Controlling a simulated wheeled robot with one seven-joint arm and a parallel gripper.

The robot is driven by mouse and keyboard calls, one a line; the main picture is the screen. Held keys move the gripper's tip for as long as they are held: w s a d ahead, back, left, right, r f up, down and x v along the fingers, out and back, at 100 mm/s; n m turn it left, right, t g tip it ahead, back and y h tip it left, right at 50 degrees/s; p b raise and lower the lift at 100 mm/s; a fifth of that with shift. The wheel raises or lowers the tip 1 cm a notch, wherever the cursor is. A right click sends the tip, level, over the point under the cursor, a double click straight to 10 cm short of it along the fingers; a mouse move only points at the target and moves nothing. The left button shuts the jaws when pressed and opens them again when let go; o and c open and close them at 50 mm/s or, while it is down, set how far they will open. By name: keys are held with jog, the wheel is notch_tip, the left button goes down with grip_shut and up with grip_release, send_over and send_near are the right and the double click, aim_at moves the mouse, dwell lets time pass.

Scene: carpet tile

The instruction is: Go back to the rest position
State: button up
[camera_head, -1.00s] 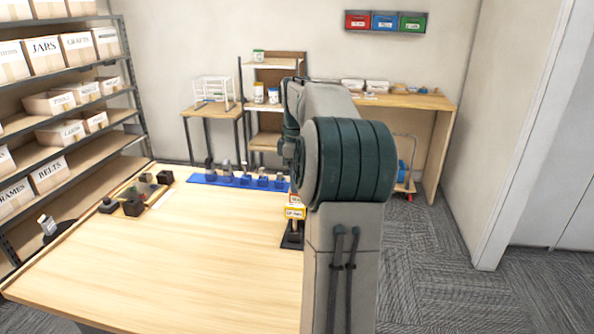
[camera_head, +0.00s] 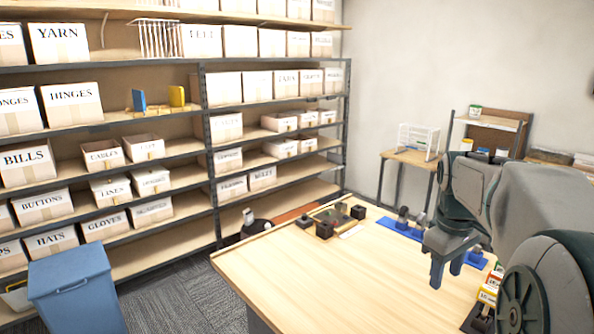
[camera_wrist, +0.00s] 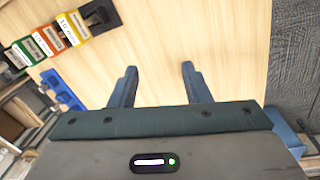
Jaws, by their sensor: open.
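My gripper (camera_head: 447,272) hangs above the right part of the wooden table (camera_head: 290,270) in the head view, pointing down, with my arm folded at the right edge. In the wrist view my gripper (camera_wrist: 158,82) shows two blue fingers spread apart. Only bare table top shows between them, and they hold nothing.
Coloured boxes (camera_wrist: 50,38) in a row and a black holder (camera_wrist: 98,16) lie near the gripper. Shelves of labelled boxes (camera_head: 105,155) line the left wall. A blue bin (camera_head: 75,290) stands at lower left. The table's front is clear.

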jog(key=s+a+f+m+t, duration=0.1)
jog(key=s+a+f+m, duration=0.1)
jog(key=s+a+f, duration=0.2)
jog(key=s+a+f+m+t+y, duration=0.1)
jog(key=s+a+f+m, duration=0.2)
jog(key=s+a, duration=0.7)
notch_tip(320, 180, down, 2)
jog(key=shift+s+a, duration=0.35)
jog(key=shift+s, duration=0.55)
